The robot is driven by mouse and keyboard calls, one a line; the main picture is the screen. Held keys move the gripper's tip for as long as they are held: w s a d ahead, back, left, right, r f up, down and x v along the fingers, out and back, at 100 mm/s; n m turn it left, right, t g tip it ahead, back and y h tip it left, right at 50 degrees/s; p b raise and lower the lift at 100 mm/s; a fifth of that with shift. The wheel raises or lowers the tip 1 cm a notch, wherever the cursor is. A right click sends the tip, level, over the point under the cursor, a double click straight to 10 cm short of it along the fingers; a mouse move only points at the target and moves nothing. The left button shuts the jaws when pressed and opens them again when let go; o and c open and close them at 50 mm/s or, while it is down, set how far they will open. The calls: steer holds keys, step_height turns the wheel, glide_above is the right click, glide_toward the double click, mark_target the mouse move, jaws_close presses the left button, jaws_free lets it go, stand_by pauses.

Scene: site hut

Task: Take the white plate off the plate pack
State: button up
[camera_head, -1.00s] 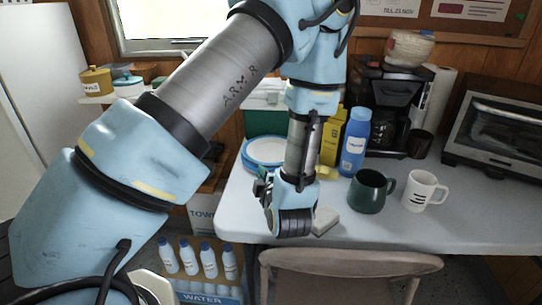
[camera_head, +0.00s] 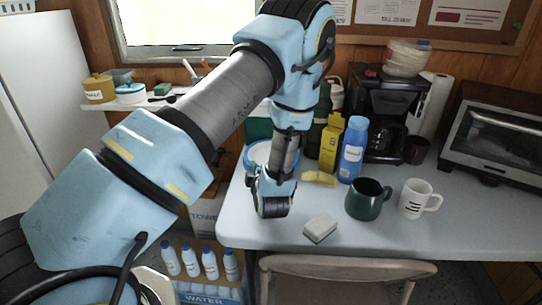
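A white plate with a blue rim (camera_head: 259,152) is at the table's back left, partly hidden behind my arm. Whether it lies on other plates is not clear. My gripper (camera_head: 256,182) is at the table's left part, in front of the plate and low over the tabletop. My wrist hides most of the fingers, so I cannot see whether they are open or touch anything.
A sponge (camera_head: 320,228), a green mug (camera_head: 367,199) and a white mug (camera_head: 419,198) stand near the table's front (camera_head: 455,225). A blue bottle (camera_head: 353,150), yellow carton (camera_head: 331,143) and yellow item (camera_head: 319,178) are right of my wrist. A chair (camera_head: 345,268) is in front.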

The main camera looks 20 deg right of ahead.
steer(key=shift+f, duration=0.15)
jaws_close()
steer(key=shift+s, duration=0.1)
step_height(320, 180, up, 10)
steer(key=b, duration=0.2)
stand_by(0.8)
